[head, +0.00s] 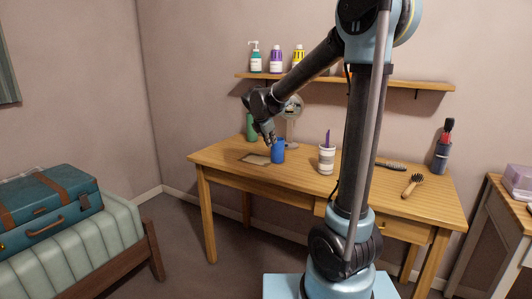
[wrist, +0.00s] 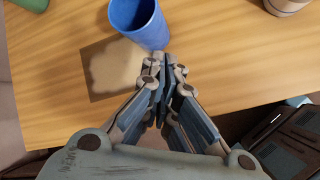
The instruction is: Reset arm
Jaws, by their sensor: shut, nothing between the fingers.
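My gripper (head: 270,140) is shut and empty at the end of my arm, above the left part of the wooden table (head: 228,153). In the wrist view its fingertips (wrist: 167,64) meet, just below the blue cup (wrist: 138,18) in the picture. The blue cup (head: 278,153) stands upright on the table. I cannot tell whether the fingertips touch it. A flat tan mat (head: 253,159) lies beside the cup; it also shows in the wrist view (wrist: 98,82).
A striped cup (head: 326,161), green bottle (head: 252,128) and round mirror (head: 293,108) stand on the table. A hairbrush (head: 411,186) and dark holder (head: 441,155) are at right. A shelf (head: 420,85) bears bottles. A teal suitcase (head: 45,212) rests on a bench at left.

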